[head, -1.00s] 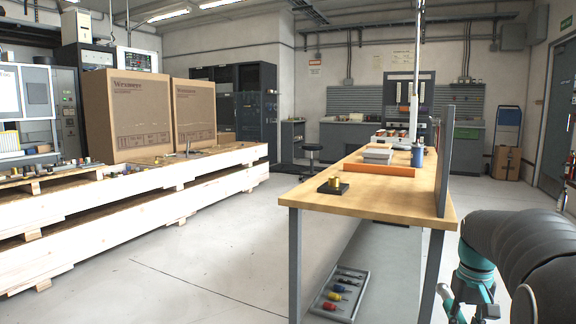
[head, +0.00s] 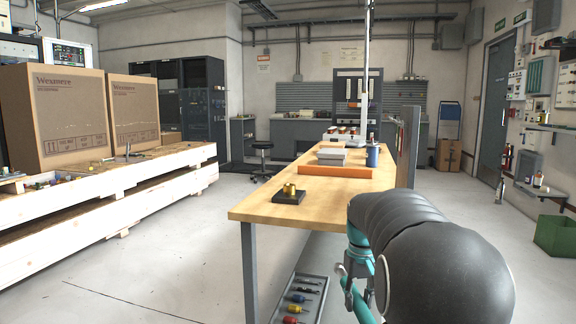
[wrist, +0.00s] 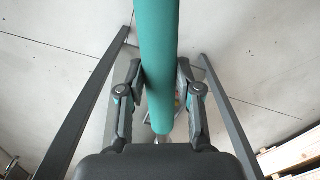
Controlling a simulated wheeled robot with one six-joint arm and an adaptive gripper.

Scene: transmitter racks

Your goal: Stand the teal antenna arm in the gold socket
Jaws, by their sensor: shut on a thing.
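The gold socket (head: 289,189) stands on a small black base (head: 288,198) near the front left corner of the wooden workbench. The teal antenna arm (wrist: 156,60) runs between the fingers of my gripper (wrist: 158,100) in the wrist view, which is shut on it. In the head view a piece of the teal arm (head: 358,300) shows at the lower edge, beside the bench's near end. My own arm hides most of the gripper there. The socket is apart from the teal arm.
An orange bar (head: 335,171) lies across the workbench (head: 265,209), with a grey tray (head: 331,160) and a blue can (head: 373,155) behind it. A dark upright panel (head: 407,150) lines the bench's right side. A tool tray (head: 300,299) sits low beneath. Open floor lies left.

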